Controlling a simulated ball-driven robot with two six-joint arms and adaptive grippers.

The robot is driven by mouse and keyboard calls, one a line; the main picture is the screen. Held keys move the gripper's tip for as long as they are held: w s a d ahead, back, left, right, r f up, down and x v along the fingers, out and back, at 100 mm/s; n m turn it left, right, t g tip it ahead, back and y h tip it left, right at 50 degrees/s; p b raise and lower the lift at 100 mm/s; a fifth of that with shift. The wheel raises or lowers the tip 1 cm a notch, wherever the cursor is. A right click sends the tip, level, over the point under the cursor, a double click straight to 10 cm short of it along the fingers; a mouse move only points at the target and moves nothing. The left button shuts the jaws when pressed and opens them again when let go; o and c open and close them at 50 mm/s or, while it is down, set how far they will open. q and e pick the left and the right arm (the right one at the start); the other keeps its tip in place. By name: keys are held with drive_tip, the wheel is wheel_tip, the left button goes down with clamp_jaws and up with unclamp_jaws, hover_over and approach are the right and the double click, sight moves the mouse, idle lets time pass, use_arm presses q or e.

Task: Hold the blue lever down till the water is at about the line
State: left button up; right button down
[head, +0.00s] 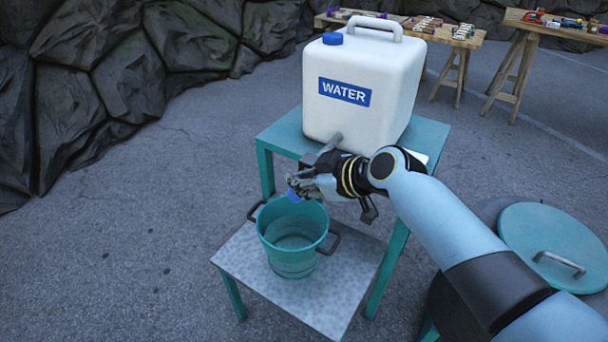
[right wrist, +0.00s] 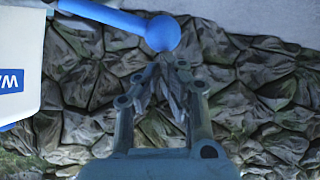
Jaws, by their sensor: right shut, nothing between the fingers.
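The white water container (head: 362,88) with a WATER label stands on the teal table (head: 285,132). Its tap (head: 332,142) sticks out at the front. The blue lever (head: 293,196) shows at my right gripper (head: 297,185) in the head view. In the right wrist view the lever (right wrist: 120,22) ends in a round knob just beyond my shut fingertips (right wrist: 168,65); I cannot tell if they touch. Nothing is between the fingers. The teal bucket (head: 291,256) stands below on the lower step. Some water seems to be in it; no line can be made out. My left gripper is not in view.
The speckled step (head: 330,300) around the bucket is clear. A teal round lid (head: 552,246) with a handle is at the right. Wooden tables (head: 555,28) with small items stand at the back. Rocks (head: 90,75) line the left.

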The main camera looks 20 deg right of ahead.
wheel_tip(320, 180, down, 7)
drive_tip(key=s+a+n+t+h+b, duration=0.1)
drive_tip(key=n+t+h+b, duration=0.1)
drive_tip(key=b, duration=0.5)
drive_tip(key=shift+a, duration=0.25)
drive_tip(key=shift+s, duration=0.1)
idle(6.6)
